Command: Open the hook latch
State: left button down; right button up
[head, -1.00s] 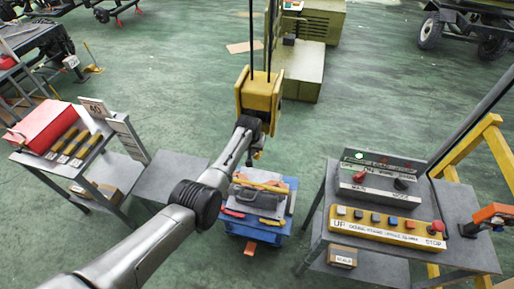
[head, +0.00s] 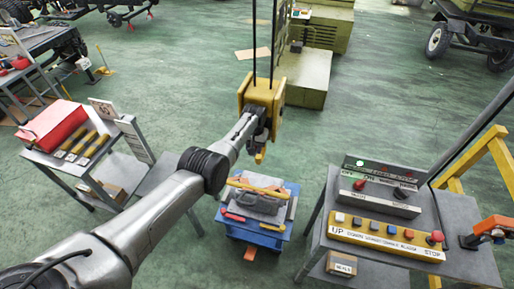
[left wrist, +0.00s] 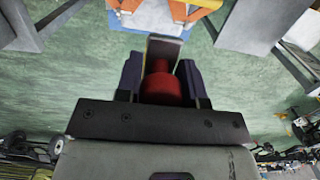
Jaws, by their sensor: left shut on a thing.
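The yellow hoist block (head: 262,93) hangs on two dark cables in the middle of the head view. The yellow hook (head: 260,156) shows below it, partly hidden by my left arm. My left gripper (head: 259,126) is at the lower part of the block, just above the hook. In the left wrist view, its two dark fingers (left wrist: 161,82) are shut on a red part (left wrist: 161,88), with a flat grey piece beyond it. I cannot tell whether this red part is the latch, or whether the latch is open. My right gripper is not in view.
Below the hook, a grey load (head: 259,201) sits on a blue stand (head: 253,231). A control table with a yellow button panel (head: 386,238) stands right. A shelf cart with a red box (head: 54,124) stands left. Green floor lies between.

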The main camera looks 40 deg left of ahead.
pick_arm(q)
jog(key=shift+s+f, duration=0.1)
jog(key=shift+f, duration=0.15)
jog(key=c, duration=1.1)
grip_release()
jog(key=o, duration=0.3)
jog(key=shift+r, duration=0.15)
jog(key=r, duration=0.2)
jog(key=r+p, duration=0.1)
jog(key=r, duration=0.1)
jog(key=r+p, duration=0.1)
jog(key=r, duration=0.1)
jog(key=shift+w+a+r, duration=0.1)
jog(key=shift+w, duration=0.15)
jog(key=r, duration=0.6)
jog(key=shift+w+r, duration=0.15)
jog(key=shift+w, duration=0.05)
jog(key=shift+a+r, duration=0.1)
jog(key=shift+r, duration=0.55)
